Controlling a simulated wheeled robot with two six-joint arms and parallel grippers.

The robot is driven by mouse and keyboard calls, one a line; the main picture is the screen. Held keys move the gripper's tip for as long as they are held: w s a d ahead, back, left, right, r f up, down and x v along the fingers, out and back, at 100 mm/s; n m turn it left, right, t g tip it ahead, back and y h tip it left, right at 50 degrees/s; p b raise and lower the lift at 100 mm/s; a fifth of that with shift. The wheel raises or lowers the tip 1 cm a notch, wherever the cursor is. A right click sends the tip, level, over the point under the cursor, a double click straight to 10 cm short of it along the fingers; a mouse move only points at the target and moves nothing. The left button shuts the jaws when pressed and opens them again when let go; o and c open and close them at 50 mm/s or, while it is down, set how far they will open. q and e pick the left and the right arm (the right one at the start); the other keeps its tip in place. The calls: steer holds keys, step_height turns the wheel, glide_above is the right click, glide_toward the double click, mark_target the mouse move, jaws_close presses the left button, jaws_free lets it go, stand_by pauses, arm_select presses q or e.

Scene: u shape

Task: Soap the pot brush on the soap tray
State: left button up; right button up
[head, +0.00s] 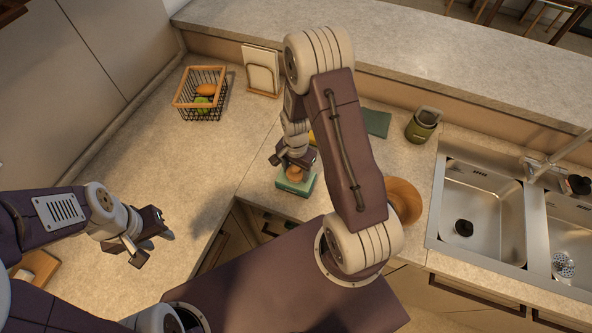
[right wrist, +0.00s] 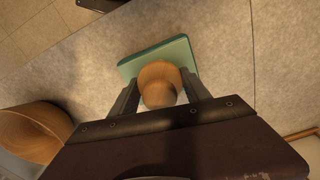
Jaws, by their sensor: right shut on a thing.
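The pot brush shows as a round wooden knob (head: 295,173) at the soap tray in the head view. The knob (right wrist: 160,84) also shows between the fingers in the right wrist view. My right gripper (head: 293,163) is shut on it from above. The brush's bristles are hidden. The green soap tray (head: 306,189) lies on the counter directly under the brush; its corner (right wrist: 130,68) shows in the right wrist view. I cannot tell whether the bristles touch the tray. My left gripper (head: 152,246) is open and empty, above the counter at left.
A wooden bowl (head: 405,198) stands right of my right arm. A green jar (head: 422,125) and dark green cloth (head: 376,122) lie behind it. A double sink (head: 483,205) is at right. A wire basket (head: 201,95) with produce stands back left. The left counter is largely clear.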

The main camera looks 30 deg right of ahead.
stand_by(0.5)
step_height(320, 180, up, 7)
steer(key=p, duration=0.6)
steer(key=shift+r, duration=0.1)
stand_by(0.5)
